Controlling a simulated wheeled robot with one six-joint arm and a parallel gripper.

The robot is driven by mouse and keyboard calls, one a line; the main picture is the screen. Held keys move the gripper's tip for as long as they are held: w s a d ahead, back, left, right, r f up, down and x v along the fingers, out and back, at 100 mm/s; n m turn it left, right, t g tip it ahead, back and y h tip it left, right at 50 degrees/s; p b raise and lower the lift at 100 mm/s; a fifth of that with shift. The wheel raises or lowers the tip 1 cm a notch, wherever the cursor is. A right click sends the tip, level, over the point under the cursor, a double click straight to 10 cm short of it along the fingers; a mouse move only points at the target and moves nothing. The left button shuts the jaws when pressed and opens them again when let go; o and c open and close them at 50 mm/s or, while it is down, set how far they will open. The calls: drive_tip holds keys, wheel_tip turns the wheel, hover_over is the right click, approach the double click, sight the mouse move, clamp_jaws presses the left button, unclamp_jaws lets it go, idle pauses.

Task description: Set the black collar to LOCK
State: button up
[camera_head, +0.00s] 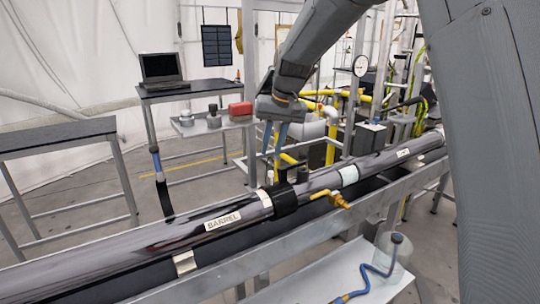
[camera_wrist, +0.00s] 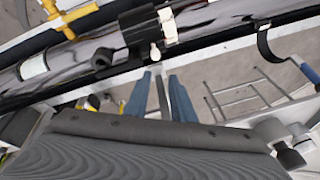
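The black collar (camera_head: 284,201) wraps around the long dark glossy barrel (camera_head: 170,236), just right of the BARREL label. Dark knobs stick up from its top. In the wrist view the collar (camera_wrist: 140,27) is at the top centre, with a dark stub (camera_wrist: 102,58) and pale pieces beside it. No LOCK marking is legible. My gripper (camera_head: 275,138) hangs above and behind the collar, fingers down, apart from it. In the wrist view its two blue fingers (camera_wrist: 161,96) are spread with a gap between them, holding nothing.
A brass valve (camera_head: 338,200) sticks out of the barrel right of the collar. A grey rail (camera_head: 250,262) runs along the front. Behind stand a laptop table (camera_head: 190,91) and a shelf with a red box (camera_head: 240,110). A jar (camera_head: 393,252) with a blue hose is at front right.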

sight(281, 191)
drive_tip(key=shift+c, duration=0.4)
